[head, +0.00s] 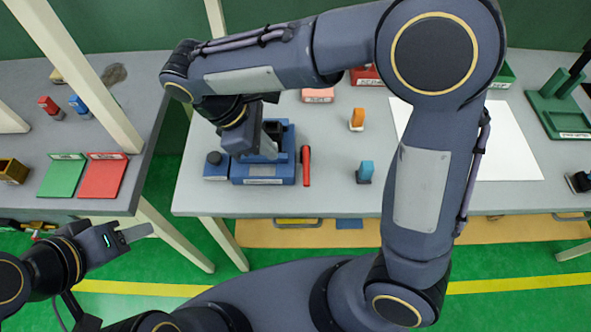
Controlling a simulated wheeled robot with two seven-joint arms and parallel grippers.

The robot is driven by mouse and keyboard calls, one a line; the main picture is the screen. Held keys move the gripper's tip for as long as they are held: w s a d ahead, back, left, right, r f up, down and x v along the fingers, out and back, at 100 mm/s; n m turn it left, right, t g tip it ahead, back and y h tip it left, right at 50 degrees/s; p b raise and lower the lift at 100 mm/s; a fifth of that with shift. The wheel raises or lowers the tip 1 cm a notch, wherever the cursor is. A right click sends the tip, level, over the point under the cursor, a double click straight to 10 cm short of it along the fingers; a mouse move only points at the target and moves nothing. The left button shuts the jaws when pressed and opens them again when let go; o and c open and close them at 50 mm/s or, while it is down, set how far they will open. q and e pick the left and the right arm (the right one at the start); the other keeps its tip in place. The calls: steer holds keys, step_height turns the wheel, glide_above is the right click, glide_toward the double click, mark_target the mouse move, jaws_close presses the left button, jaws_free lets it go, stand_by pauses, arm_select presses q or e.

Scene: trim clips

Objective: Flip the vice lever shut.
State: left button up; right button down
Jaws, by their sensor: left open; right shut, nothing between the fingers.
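The blue vice (264,174) stands near the front left edge of the middle table, with a round dark knob on its left side. A red lever (306,165) runs front to back along the vice's right side; I cannot tell its exact tilt. My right gripper (270,152) points down over the vice, shut and empty, to the left of the red lever. It hides part of the vice's top, and I cannot tell whether it touches it. My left gripper (140,233) is open and empty at the lower left, in front of the tables and away from the vice.
An orange clip (356,119) and a blue clip (365,172) stand right of the vice. A white sheet (510,150) lies further right. The left table holds a green mat (62,178) and a red mat (101,178). My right arm crosses above the middle table.

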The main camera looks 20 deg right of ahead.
mark_target(305, 177)
stand_by(0.3)
steer(key=x, duration=1)
steer(key=shift+s+d+n, duration=0.3)
steer(key=shift+d+n, duration=0.1)
steer(key=shift+n, duration=0.2)
steer(key=shift+s+d+n+t, duration=0.4)
steer(key=shift+d+n+t, duration=0.35)
steer(key=shift+n, duration=0.35)
steer(key=d+n, duration=0.1)
steer(key=d+n+t, duration=0.1)
steer(key=n, duration=0.1)
steer(key=shift+s+d+n+t, duration=0.25)
steer(key=shift+s+n, duration=0.05)
steer(key=d+n+t, duration=0.1)
steer(key=n, duration=0.1)
steer(key=d+n+y, duration=0.1)
steer(key=d+n, duration=0.1)
steer(key=shift+w+t, duration=0.2)
steer(key=shift+t, duration=0.2)
steer(key=shift+w+d+n+p, duration=0.15)
steer(key=shift+w+d, duration=0.05)
steer(key=shift+d, duration=0.25)
steer(key=shift+w+d+n+p, duration=0.15)
steer(key=shift+w+d, duration=0.1)
steer(key=shift+d, duration=0.3)
steer(key=shift+r, duration=0.1)
